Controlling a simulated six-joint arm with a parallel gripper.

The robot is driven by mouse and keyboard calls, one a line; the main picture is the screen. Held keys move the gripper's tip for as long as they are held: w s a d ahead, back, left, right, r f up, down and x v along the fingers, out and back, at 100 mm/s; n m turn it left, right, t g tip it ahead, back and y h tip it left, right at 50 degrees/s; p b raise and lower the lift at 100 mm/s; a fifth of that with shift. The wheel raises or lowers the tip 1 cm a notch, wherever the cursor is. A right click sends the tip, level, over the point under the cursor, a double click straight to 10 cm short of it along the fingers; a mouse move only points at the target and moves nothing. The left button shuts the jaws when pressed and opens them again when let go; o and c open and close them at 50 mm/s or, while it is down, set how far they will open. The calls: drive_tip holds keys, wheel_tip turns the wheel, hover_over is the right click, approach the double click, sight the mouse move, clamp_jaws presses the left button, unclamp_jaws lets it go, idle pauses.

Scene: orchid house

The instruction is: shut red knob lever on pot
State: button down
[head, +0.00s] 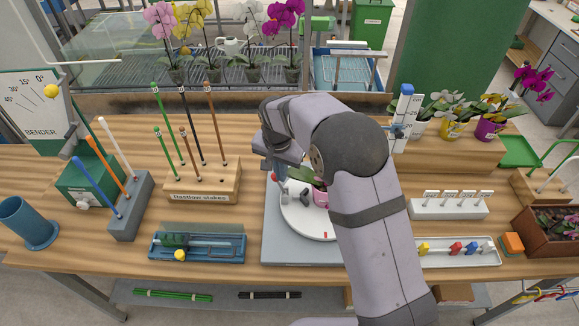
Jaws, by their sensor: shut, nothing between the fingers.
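A pink pot (320,198) with green leaves stands on a white round plate (300,222) on a grey base (275,248). My arm hides the pot's right side. A small red knob (275,177) shows at the plate's left rear, left of the pot. The lever under it is too small and too covered to make out. My gripper (281,176) points down right by the red knob, shut and empty. I cannot tell whether it touches the knob.
A wooden stake block (203,184) with upright stakes stands left of the base. A blue tray (197,247) lies front left. A white label rack (448,209) and a clip tray (460,252) are at right. Bare table lies behind the stake block.

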drive_tip(key=a+f+h+b, duration=0.2)
drive_tip(key=a+f+b, duration=0.4)
drive_tip(key=a, duration=0.4)
drive_tip(key=shift+s+f, duration=0.2)
drive_tip(key=shift+f, duration=0.5)
drive_tip(key=shift+s+f, duration=0.15)
drive_tip(key=shift+f, duration=0.1)
drive_tip(key=shift+a, duration=0.1)
drive_tip(key=a+r+p, duration=0.6)
drive_tip(key=a+p, duration=0.2)
drive_tip(key=shift+s+a, duration=0.3)
drive_tip(key=shift+s, duration=0.15)
idle(0.5)
